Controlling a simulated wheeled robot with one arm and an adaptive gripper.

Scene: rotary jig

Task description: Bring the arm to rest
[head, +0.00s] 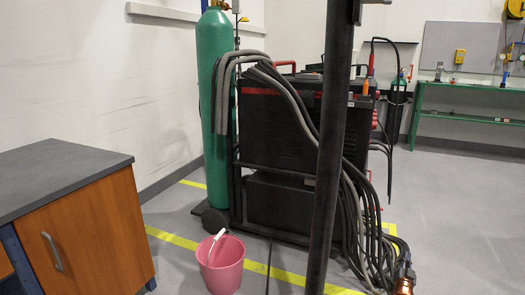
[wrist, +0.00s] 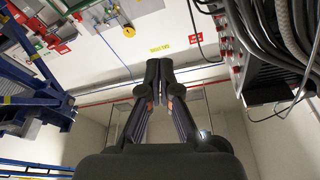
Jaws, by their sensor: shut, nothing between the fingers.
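My gripper (wrist: 160,78) shows in the wrist view with its two dark fingers together and nothing between them. It points away from the camera toward a pale wall and touches nothing that I can see. I cannot make out the gripper in the head view.
A black welding machine (head: 277,130) with thick hoses and a green gas cylinder (head: 213,100) stand ahead. A pink bucket (head: 220,268) is on the floor. A wooden cabinet (head: 95,225) is at left, a green bench (head: 470,119) at back right. Blue framework (wrist: 35,85) shows in the wrist view.

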